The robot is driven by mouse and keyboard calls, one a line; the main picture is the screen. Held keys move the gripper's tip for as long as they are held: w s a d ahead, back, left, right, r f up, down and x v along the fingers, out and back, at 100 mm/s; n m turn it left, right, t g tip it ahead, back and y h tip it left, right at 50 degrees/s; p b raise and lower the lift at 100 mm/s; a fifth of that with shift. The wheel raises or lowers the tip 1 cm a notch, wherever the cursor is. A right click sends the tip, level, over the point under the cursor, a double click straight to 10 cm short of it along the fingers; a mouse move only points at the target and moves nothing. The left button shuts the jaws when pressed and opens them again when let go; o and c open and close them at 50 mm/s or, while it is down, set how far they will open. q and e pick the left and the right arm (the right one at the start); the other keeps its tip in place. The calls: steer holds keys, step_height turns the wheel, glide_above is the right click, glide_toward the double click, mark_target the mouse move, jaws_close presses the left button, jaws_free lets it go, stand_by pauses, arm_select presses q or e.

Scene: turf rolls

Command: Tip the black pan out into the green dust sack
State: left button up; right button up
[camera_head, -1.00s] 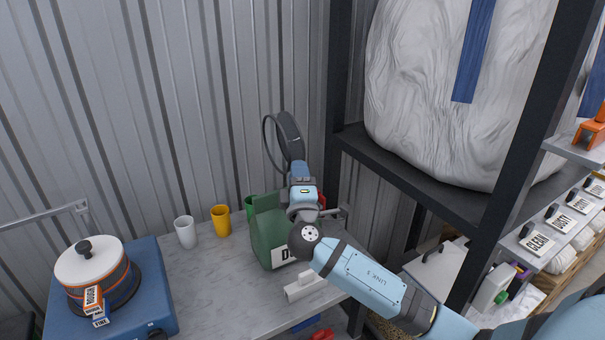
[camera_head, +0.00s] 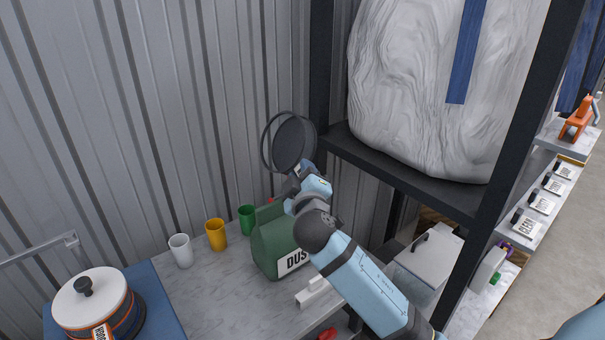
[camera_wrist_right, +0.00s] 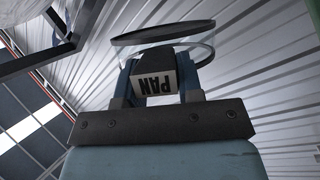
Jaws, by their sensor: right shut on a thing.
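The black pan (camera_head: 291,143) is up in the air above the back of the counter, in front of the corrugated wall, its round face tilted on edge. My right gripper (camera_head: 300,180) is shut on its handle. In the right wrist view the gripper (camera_wrist_right: 156,85) grips a dark block labelled PAN, with the pan's rim (camera_wrist_right: 163,33) beyond. The green dust sack (camera_head: 275,246) stands on the counter below the pan, its white label partly hidden by my right arm. Whether anything is in the pan cannot be seen. My left gripper is not in view.
White (camera_head: 181,251), yellow (camera_head: 216,235) and green (camera_head: 246,219) cups stand in a row left of the sack. A lidded pot (camera_head: 92,300) sits on a blue stove at the left. A dark shelf post (camera_head: 322,90) rises close right of the pan.

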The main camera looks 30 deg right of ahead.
mark_target(303, 152)
steer(key=shift+r+p, duration=0.3)
steer(key=shift+r, duration=0.05)
steer(key=r+m+g+p, duration=0.1)
steer(key=m+p, duration=0.1)
steer(key=r+m+g+y+p, duration=0.1)
steer(key=m+p, duration=0.1)
steer(key=r+m+g+p, duration=0.1)
steer(key=p, duration=0.1)
steer(key=shift+d+r+m+y, duration=0.1)
steer(key=shift+d+m+y, duration=0.25)
steer(key=shift+m+y, duration=0.05)
steer(key=shift+d+r+m+g+y+p, duration=0.1)
steer(key=shift+r+m+g+y+p, duration=0.35)
steer(key=shift+m+y+p, duration=0.35)
steer(key=shift+d+r+m+y+p, duration=0.15)
steer(key=shift+m+y+p, duration=0.15)
steer(key=shift+m, duration=0.3)
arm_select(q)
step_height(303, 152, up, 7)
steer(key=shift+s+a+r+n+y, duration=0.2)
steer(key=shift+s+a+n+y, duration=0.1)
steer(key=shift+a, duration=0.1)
arm_select(e)
steer(key=shift+g, duration=0.25)
